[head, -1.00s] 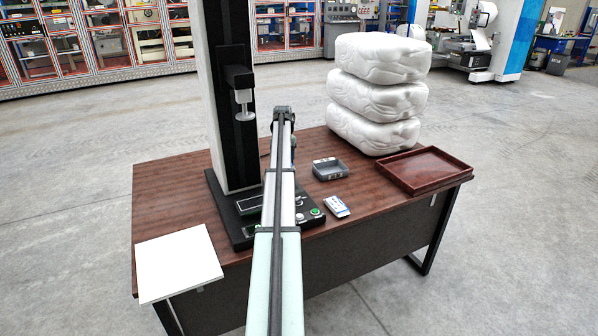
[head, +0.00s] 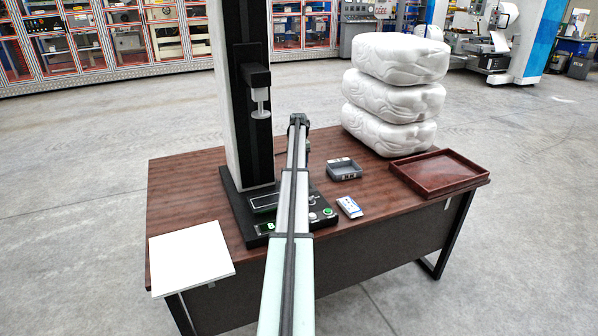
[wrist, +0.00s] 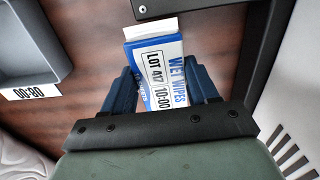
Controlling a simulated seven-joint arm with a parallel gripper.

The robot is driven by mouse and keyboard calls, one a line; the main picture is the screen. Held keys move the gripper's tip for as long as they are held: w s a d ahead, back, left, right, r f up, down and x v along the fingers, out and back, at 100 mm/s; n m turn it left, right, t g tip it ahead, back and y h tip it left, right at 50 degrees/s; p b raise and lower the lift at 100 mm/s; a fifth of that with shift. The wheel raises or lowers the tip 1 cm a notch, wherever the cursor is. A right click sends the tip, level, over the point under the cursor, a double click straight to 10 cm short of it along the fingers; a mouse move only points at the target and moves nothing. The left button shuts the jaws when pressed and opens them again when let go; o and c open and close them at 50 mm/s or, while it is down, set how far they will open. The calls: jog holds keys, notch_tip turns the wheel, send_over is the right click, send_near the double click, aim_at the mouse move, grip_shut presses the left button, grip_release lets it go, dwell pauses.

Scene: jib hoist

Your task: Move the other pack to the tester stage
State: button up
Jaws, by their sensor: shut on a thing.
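My gripper (wrist: 163,90) is shut on a blue and white wet wipes pack (wrist: 164,75) marked LOT 417 and 10:00. Its dark blue fingers sit on both sides of the pack over the brown table. In the head view my arm hides the gripper and the held pack. Another small white and blue pack (head: 349,207) lies on the table in front of the grey bin. The tester (head: 245,110) stands left of my arm. Its stage (head: 263,202) on the black base is partly hidden by my arm.
The grey bin (head: 343,171) stands right of my arm; it shows in the wrist view (wrist: 32,45) beside an 08:00 label. A red-brown tray (head: 440,189) and stacked white bundles (head: 388,135) are at the right. A white board (head: 190,258) lies at the front left.

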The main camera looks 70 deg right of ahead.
jog(key=shift+f, duration=1.85)
jog(key=shift+f, duration=0.15)
jog(key=o, duration=1.1)
jog(key=shift+c, duration=0.2)
notch_tip(320, 180, up, 11)
jog(key=shift+r, duration=0.15)
jog(key=shift+o, duration=0.5)
jog(key=shift+r, duration=0.5)
